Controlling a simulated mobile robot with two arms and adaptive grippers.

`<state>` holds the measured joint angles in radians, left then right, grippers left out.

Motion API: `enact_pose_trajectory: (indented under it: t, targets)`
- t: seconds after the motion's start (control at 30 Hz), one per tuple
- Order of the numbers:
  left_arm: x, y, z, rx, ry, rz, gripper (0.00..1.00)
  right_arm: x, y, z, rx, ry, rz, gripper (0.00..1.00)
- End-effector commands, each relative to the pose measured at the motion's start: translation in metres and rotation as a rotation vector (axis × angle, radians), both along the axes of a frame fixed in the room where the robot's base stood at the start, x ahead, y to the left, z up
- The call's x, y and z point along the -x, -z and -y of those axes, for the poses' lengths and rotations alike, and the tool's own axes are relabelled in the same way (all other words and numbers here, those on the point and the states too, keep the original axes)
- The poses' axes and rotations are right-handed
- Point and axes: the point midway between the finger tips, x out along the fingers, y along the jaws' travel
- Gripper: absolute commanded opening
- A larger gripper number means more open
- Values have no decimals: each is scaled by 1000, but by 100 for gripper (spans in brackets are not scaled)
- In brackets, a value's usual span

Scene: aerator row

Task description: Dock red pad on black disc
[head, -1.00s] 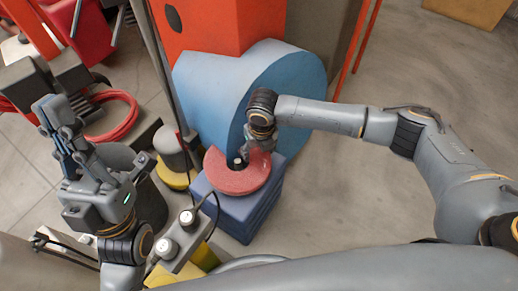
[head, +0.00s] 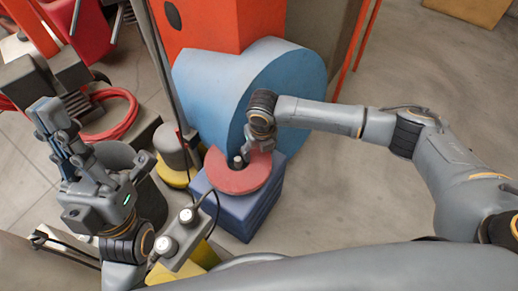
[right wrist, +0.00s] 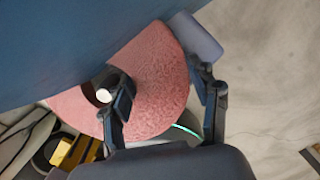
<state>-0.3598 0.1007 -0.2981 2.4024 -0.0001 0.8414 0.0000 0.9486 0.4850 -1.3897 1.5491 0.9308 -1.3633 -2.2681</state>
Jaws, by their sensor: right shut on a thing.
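The red pad (head: 236,181) is a thick round pad with a central opening, over the blue blocks in the head view. A pale-tipped dark post shows in its opening, also in the right wrist view (right wrist: 104,95). My right gripper (head: 257,147) is shut on the pad (right wrist: 160,80). In the right wrist view its fingers (right wrist: 165,92) straddle the pad, one at the opening and one at the outer edge. I cannot make out the black disc; the pad may cover it. My left gripper (head: 55,128) is raised at the left, away from the pad; its finger gap is unclear.
A large light-blue rounded housing (head: 225,85) stands right behind the pad. Blue stacked blocks (head: 240,215) are below it. A grey switch box (head: 180,240) with a cable is close by on the left. Open concrete floor (head: 340,215) lies to the right.

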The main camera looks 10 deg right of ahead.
Motion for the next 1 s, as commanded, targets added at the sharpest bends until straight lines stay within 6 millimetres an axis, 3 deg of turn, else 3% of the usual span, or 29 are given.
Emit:
enact_pose_trajectory:
  t: [0.07, 0.1, 0.13, 0.6, 1.0]
  targets:
    - [0, 1, 0, 0, 0, 4, 0, 0, 2, 0, 0, 0, 0, 24]
    - [1, 1, 0, 1, 0, 7, 0, 0, 2, 0, 0, 0, 0, 64]
    - [1, 1, 0, 2, 0, 8, 0, 0, 2, 0, 0, 0, 0, 70]
    - [10, -4, -3, 17, 0, 58, 0, 0, 2, 0, 0, 0, 0, 70]
    - [-25, 1, 5, -44, -10, -127, 0, 1, -6, 0, 0, 0, 0, 70]
